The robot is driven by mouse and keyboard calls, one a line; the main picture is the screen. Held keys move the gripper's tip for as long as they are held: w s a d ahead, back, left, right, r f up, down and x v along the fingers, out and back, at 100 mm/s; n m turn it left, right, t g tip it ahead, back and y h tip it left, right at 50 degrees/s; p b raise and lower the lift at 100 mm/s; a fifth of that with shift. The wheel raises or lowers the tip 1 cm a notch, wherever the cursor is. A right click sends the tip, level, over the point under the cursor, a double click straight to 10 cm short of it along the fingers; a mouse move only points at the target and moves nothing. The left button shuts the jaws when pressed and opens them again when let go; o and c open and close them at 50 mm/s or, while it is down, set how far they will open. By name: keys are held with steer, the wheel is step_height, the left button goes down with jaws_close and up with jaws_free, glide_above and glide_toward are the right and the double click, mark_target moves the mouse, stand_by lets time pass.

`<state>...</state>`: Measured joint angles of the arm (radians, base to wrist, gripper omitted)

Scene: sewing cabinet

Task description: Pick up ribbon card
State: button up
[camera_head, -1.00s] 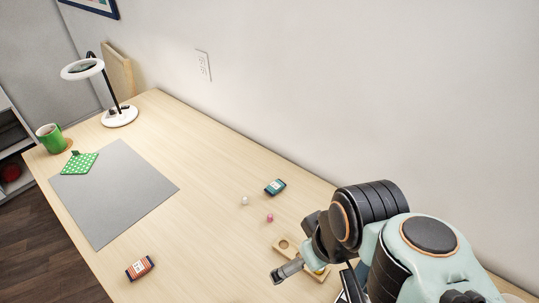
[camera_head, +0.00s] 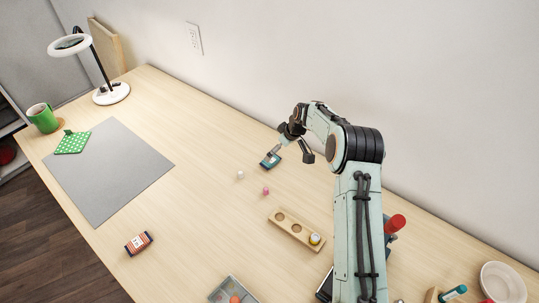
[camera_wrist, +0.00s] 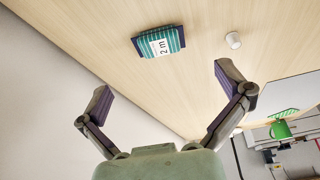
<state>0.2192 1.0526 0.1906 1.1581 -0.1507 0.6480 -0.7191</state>
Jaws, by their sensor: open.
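A teal striped ribbon card (camera_head: 270,160) with a white label lies flat on the table near the wall. In the wrist view the card (camera_wrist: 159,42) shows its "2 m" label and dark ends, beyond the fingertips and roughly between them. My gripper (camera_head: 290,152) is open and empty, close to the card in the head view. Its two spread fingers also show in the wrist view (camera_wrist: 164,82), apart from the card. A second card, striped red and navy with a pale label (camera_head: 138,243), lies at the front left of the table.
A white spool-like piece (camera_head: 240,174) and a pink one (camera_head: 266,190) stand near the teal card. A wooden holder with round holes (camera_head: 284,225) lies nearer. A grey mat (camera_head: 115,175), lamp (camera_head: 110,94) and green mug (camera_head: 43,119) are left. The wall runs behind.

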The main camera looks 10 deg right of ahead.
mark_target(274, 162)
steer(key=x, duration=0.7)
steer(key=shift+s+d+f, duration=0.15)
steer(key=shift+d+f, duration=0.1)
steer(key=c, duration=1)
steer(key=shift+s, duration=0.1)
steer(key=shift+c, duration=0.6)
